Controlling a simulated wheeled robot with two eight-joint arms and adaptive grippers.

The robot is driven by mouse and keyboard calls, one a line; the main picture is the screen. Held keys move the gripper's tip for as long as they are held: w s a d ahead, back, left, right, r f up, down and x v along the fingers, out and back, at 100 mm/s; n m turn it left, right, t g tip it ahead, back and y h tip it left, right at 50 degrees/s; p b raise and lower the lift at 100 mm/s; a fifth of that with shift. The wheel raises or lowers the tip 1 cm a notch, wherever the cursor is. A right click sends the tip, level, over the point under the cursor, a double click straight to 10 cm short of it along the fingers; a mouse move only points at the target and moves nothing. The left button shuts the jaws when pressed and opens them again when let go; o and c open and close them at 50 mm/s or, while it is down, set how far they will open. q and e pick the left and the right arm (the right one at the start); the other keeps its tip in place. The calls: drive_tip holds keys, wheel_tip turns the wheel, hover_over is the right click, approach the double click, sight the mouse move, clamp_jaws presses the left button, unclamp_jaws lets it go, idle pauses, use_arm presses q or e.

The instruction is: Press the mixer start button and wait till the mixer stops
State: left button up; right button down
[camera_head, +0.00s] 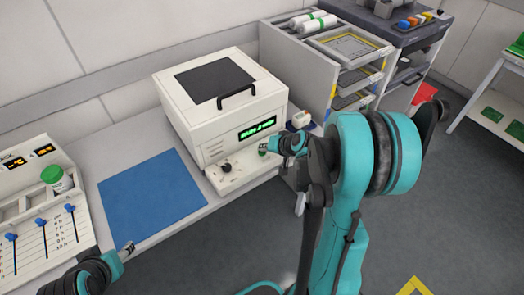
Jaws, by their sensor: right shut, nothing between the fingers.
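The mixer (222,108) is a white box with a dark lid panel, a black handle and a lit green display (257,128). Its lower front ledge carries a dark knob (226,167) and a green start button (262,149). My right gripper (268,148) is shut and empty, with its tip at the green button. I cannot tell whether it touches or presses the button. My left gripper (128,248) is at the lower left, over the table's front edge, and too small to read.
A blue mat (152,197) lies left of the mixer. A feeder trolley with trays (300,75) stands right of the mixer. Grey floor is open in front.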

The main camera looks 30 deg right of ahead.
sight(263, 153)
drive_tip(key=shift+r+p, duration=0.55)
drive_tip(key=shift+r, duration=0.25)
wheel_tip(263, 153, up, 5)
drive_tip(key=p, duration=0.4)
drive_tip(key=shift+a, duration=0.1)
idle(0.5)
drive_tip(key=s+a+r+n+g, duration=0.1)
drive_tip(key=s+a+r+n, duration=0.2)
drive_tip(key=s+a, duration=0.4)
drive_tip(key=s+a+r+n+h, duration=0.1)
drive_tip(key=s+a+r+n, duration=0.3)
drive_tip(key=s+a, duration=0.4)
drive_tip(key=s+r, duration=0.1)
drive_tip(key=s, duration=0.2)
drive_tip(key=shift+a+r+g+h, duration=0.15)
drive_tip(key=shift+a+g+h, duration=0.15)
drive_tip(key=shift+g, duration=0.1)
idle(3.7)
